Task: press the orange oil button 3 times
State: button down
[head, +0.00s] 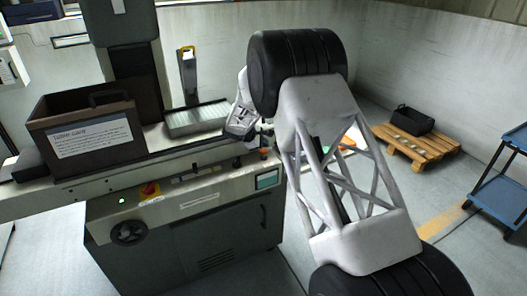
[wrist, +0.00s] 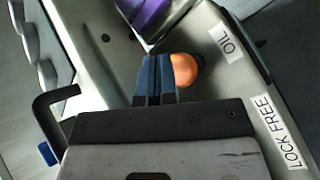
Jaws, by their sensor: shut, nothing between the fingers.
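The orange oil button (wrist: 186,69) is a round cap on the pale machine panel, beside the "OIL" label (wrist: 225,43) in the wrist view. My gripper (wrist: 156,66) is shut and empty. Its dark blue fingertips overlap the left part of the button in the wrist view. I cannot tell whether they touch it or hover just above. In the head view the orange button (head: 264,153) shows small at the right end of the machine's front ledge, close below my wrist.
A purple part (wrist: 148,14) stands just beyond the fingertips. A "LOCK FREE" label (wrist: 279,132) is on the panel at right. The machine front has a red-yellow switch (head: 149,190), a handwheel (head: 128,232) and a small screen (head: 267,179). A dark box (head: 85,130) sits on top at left.

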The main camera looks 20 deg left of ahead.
aim_at(264, 151)
jog(key=shift+f, duration=1.45)
dwell(2.1)
jog(key=shift+r, duration=0.1)
dwell(0.4)
jog(key=shift+r, duration=1.35)
jog(key=shift+r, duration=0.1)
jog(key=shift+r, duration=2.4)
